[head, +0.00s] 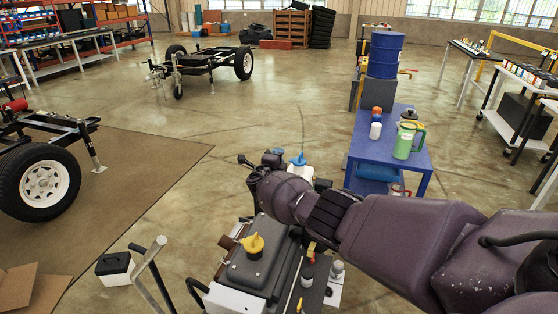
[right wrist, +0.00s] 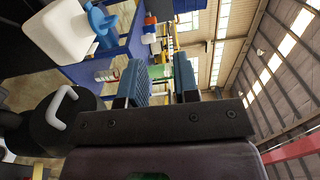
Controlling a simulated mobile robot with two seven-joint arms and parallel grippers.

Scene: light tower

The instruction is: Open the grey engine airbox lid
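A dark grey box-shaped part with a flat top, which looks like the airbox lid (head: 268,270), sits on the engine at the bottom middle of the head view. A yellow cap or knob (head: 253,243) stands on its top. The lid looks closed. My right arm reaches in from the right, above and beyond the engine. My right gripper is open and empty in the right wrist view (right wrist: 163,78), its two blue-padded fingers apart. In the head view its fingers are mostly hidden by the wrist. My left gripper is not in view.
A white jug with a blue cap (right wrist: 82,28) is close to the right gripper. A blue cart (head: 380,150) holds a green jug (head: 404,142) and small containers. A metal handle (head: 152,270) stands left of the engine. Open floor lies beyond.

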